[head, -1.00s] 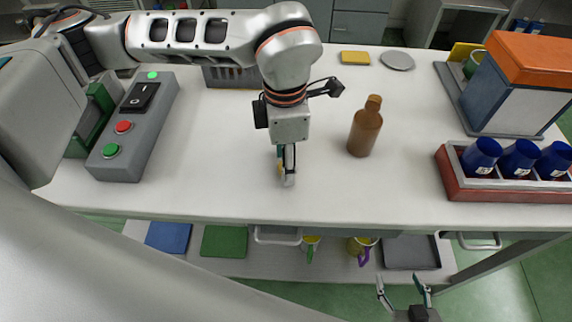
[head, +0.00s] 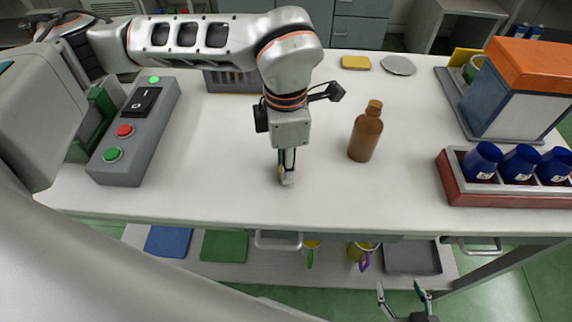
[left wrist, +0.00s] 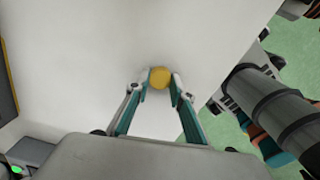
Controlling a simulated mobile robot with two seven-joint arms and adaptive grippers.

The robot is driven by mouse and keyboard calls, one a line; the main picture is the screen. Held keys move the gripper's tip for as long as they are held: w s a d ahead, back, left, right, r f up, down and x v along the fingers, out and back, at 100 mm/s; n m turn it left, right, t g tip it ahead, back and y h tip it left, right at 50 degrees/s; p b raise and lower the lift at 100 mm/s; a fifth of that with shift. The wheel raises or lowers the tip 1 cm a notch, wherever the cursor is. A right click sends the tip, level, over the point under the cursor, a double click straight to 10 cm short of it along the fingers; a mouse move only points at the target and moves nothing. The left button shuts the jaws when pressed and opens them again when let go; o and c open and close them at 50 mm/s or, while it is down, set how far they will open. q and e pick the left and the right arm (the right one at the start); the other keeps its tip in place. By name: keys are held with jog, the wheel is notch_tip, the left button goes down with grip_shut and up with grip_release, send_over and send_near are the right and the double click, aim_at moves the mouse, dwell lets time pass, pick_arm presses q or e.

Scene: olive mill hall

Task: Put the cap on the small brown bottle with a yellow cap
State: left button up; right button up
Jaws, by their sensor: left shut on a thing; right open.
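The small brown bottle (head: 366,136) stands upright on the white table, right of my left gripper, with no yellow on its top. My left gripper (head: 286,180) points down at the table near its front edge and is shut on the yellow cap. In the left wrist view the round yellow cap (left wrist: 160,77) sits between the fingertips of the left gripper (left wrist: 160,84). In the head view the fingers mostly hide the cap. My right gripper (head: 403,290) is open and empty, below and in front of the table edge.
A grey switch box (head: 136,130) stands at the left. A red rack (head: 497,193) with blue cups and an orange-topped machine (head: 520,90) stand at the right. A yellow block (head: 355,62) and grey disc (head: 398,65) lie at the back. The table between gripper and bottle is clear.

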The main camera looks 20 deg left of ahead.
pick_arm(q)
notch_tip(320, 180, up, 20)
jog(key=p, duration=0.1)
jog(key=shift+f, duration=0.15)
pick_arm(e)
jog(key=shift+a+r, duration=0.2)
jog(key=shift+r, duration=0.25)
jog(key=shift+d, duration=0.1)
